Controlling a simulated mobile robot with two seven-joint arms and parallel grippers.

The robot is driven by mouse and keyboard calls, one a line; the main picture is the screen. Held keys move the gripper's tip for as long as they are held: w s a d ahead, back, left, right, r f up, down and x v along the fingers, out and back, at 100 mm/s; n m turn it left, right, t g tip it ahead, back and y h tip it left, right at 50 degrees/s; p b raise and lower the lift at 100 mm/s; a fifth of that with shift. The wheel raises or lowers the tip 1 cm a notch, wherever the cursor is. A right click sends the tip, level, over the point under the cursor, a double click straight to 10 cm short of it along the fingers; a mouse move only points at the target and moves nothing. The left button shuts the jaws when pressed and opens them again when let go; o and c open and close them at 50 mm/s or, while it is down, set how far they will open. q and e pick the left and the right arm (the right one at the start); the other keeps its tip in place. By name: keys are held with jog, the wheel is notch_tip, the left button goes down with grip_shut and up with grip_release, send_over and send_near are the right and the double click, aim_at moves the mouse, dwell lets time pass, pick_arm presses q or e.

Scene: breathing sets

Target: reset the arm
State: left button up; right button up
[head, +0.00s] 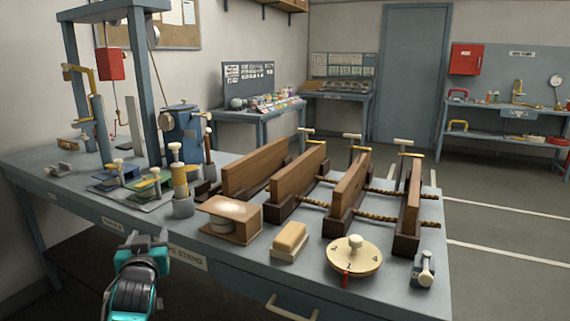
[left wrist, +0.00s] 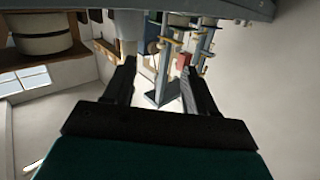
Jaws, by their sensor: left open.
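My left gripper (head: 147,238) is in front of the workbench's front edge, at the lower left of the head view. It is green and black, with its jaws apart and nothing visible between them. In the left wrist view the two dark fingers (left wrist: 159,68) stand apart, with only background between them. That view appears upside down, with the bench items hanging from the top. My right gripper is in neither view.
The workbench (head: 75,200) carries wooden boards in slotted blocks (head: 348,190), a round dial (head: 352,258), a wooden block (head: 289,241), a box-like wooden piece (head: 230,218) and a blue-grey frame (head: 140,90). Open floor (head: 500,240) lies to the right.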

pick_arm(q)
jog(key=s+d+f+m+g+h+p, duration=0.1)
jog(key=s+d+f+m+h, duration=0.15)
jog(key=s+f, duration=0.55)
jog(key=s+d+f+m+g+h, duration=0.1)
jog(key=s+d+f+g+h, duration=0.15)
jog(key=s+f, duration=0.55)
jog(key=s+d+f+m+g+h, duration=0.1)
jog(key=s+d+f, duration=0.2)
jog(key=s, duration=0.5)
jog(key=s+d+f+g+h+p, duration=0.1)
jog(key=s+d+f, duration=0.2)
jog(key=s, duration=0.5)
jog(key=shift+d+m, duration=0.35)
jog(key=shift+d, duration=0.3)
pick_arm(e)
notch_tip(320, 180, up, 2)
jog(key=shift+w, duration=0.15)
